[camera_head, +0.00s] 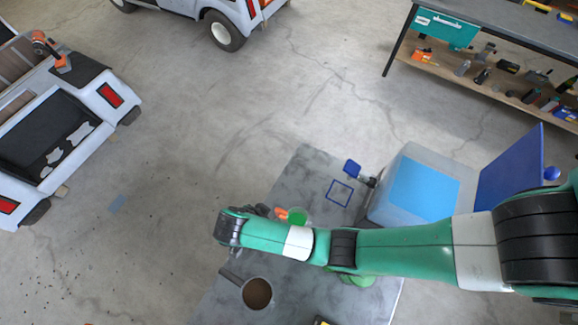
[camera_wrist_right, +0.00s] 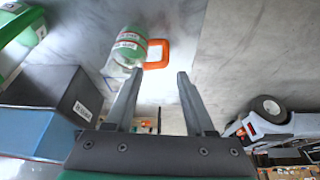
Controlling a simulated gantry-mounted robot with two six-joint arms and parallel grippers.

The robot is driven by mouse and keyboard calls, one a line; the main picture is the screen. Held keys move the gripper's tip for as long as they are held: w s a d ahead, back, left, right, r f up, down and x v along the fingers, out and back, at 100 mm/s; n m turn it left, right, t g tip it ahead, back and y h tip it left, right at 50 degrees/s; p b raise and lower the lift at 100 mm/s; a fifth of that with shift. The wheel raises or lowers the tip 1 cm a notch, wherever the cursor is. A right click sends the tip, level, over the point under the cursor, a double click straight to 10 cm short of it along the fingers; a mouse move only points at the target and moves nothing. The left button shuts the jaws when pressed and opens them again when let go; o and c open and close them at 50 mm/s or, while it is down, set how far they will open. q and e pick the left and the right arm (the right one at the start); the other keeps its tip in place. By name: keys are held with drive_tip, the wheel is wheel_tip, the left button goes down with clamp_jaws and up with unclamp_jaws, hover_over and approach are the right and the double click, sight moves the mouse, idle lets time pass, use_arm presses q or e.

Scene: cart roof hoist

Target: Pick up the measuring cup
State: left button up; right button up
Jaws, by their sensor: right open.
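A grey round cup with a long straight handle and a brown inside (camera_head: 257,293) stands near the front of the grey table (camera_head: 310,170); it looks most like the measuring cup, but I cannot be sure. My right gripper (camera_wrist_right: 160,74) is open and empty. In the head view, my right arm partly hides a green item (camera_head: 297,216) and an orange one (camera_head: 281,213). My left gripper is not in view.
A blue square outline (camera_head: 339,193) marks the tabletop. White vehicles (camera_head: 60,130) and a shelved bench (camera_head: 490,30) stand around open concrete floor.

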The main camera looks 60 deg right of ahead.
sight(276, 212)
drive_tip(key=x, duration=0.2)
drive_tip(key=b+x, duration=0.1)
drive_tip(key=x, duration=0.1)
drive_tip(key=b+x, duration=0.1)
drive_tip(key=x, duration=0.1)
drive_tip(key=shift+w, duration=0.25)
drive_tip(key=shift+d+f, duration=0.1)
drive_tip(key=shift+f, duration=0.1)
drive_tip(key=b+x, duration=0.1)
drive_tip(key=x, duration=0.1)
drive_tip(key=b+x, duration=0.2)
drive_tip(key=x, duration=0.1)
drive_tip(key=shift+w+f, duration=0.15)
drive_tip(key=shift+w, duration=0.1)
clamp_jaws()
